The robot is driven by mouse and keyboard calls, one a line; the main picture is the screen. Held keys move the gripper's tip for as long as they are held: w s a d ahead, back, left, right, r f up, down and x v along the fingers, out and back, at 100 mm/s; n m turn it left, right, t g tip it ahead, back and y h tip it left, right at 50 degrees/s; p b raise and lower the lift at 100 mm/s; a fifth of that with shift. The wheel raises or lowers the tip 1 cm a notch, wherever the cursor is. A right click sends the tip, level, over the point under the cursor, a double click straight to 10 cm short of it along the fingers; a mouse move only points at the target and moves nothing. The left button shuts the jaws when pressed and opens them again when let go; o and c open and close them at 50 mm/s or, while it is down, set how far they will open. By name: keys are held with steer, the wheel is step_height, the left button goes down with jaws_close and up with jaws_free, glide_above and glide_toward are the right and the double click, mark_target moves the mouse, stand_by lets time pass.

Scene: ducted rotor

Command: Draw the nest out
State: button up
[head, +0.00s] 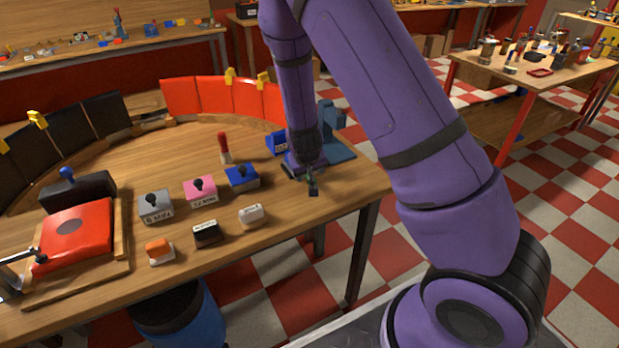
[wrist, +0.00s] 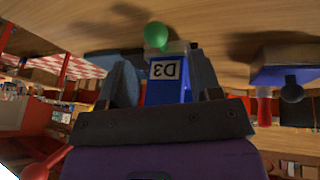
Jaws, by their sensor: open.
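No part is marked as the nest, so I cannot tell which it is. In the wrist view, a blue block (wrist: 168,90) with an upside-down D3 label lies ahead of my gripper (wrist: 160,98), between its open fingers. A green ball (wrist: 156,35) shows just beyond the block. In the head view, my gripper (head: 312,187) is low over the table's right end, with a small green part by it. A blue labelled block (head: 277,143) stands left of my wrist, and a blue-grey fixture (head: 335,135) behind it. My arm hides part of this area. Contact cannot be told.
Grey (head: 155,206), pink (head: 200,190) and blue (head: 241,178) boxes with black knobs stand left of my gripper. A red-handled tool (head: 224,148) stands behind them. A red pad (head: 75,240) is at far left.

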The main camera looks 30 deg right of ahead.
steer(key=shift+v, duration=2.2)
steer(key=shift+a+r, duration=0.1)
steer(key=s+a+r+y, duration=0.1)
steer(key=s+r+y, duration=0.1)
steer(key=s+r, duration=0.65)
steer(key=s+a+r+y, duration=0.1)
steer(key=s+r+y, duration=0.15)
steer(key=r, duration=1.15)
steer(key=s+r+h, duration=0.1)
steer(key=s+r, duration=0.4)
steer(key=s, duration=0.4)
steer(key=s+d+r+n+t, duration=0.1)
steer(key=s+r, duration=0.4)
steer(key=s, duration=0.5)
steer(key=shift+d+r+h, duration=0.15)
steer(key=shift+d+h, duration=0.05)
steer(key=shift+h, duration=0.15)
